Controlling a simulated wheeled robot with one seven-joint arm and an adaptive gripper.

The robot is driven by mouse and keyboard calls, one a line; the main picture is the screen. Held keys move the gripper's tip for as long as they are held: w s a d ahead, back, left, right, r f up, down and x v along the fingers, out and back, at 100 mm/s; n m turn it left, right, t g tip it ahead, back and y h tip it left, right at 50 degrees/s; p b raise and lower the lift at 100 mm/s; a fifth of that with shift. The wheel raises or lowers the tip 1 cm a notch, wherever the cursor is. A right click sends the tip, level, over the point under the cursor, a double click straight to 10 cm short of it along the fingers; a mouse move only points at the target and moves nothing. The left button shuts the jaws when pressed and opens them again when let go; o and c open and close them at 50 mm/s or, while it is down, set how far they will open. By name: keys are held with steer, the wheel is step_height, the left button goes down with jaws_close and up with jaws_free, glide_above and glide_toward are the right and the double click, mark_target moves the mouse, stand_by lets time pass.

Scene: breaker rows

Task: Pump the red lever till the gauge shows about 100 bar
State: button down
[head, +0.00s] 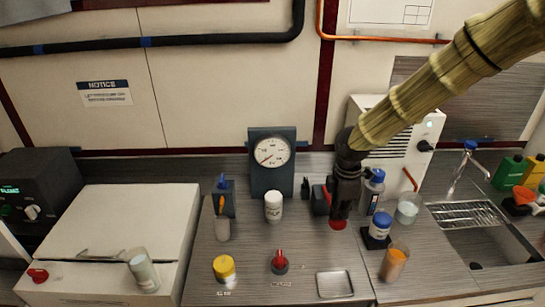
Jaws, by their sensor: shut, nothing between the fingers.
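The gauge (272,152) is a round white dial on a dark upright panel behind the counter. Its red needle points to the lower left; the numbers are too small to read. My gripper (339,214) is shut and empty, pointing down right of the gauge. A red round part (337,224) shows just under its fingertips, and a dark block with some red (321,200) shows just left of them. These may belong to the red lever, but my gripper hides much of them. I cannot tell whether the fingers touch it.
A white bottle (273,207) stands before the gauge. A blue-capped spray bottle (372,191), a blue-lidded jar (379,230) and a glass of orange stuff (393,262) stand close right of my gripper. A red knob (280,262) and a metal tray (334,284) are nearer the front edge.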

mark_target(337, 224)
steer(key=shift+f+b, duration=1.5)
steer(key=shift+f, duration=1.3)
steer(key=shift+r, duration=0.15)
steer(key=shift+r+p, duration=3.1)
steer(key=shift+r, duration=1.2)
steer(key=shift+f, duration=0.25)
steer(key=shift+f+b, duration=2.5)
steer(key=shift+f, duration=1.7)
steer(key=shift+r, duration=0.1)
steer(key=shift+r+p, duration=3.05)
steer(key=shift+r, duration=1.25)
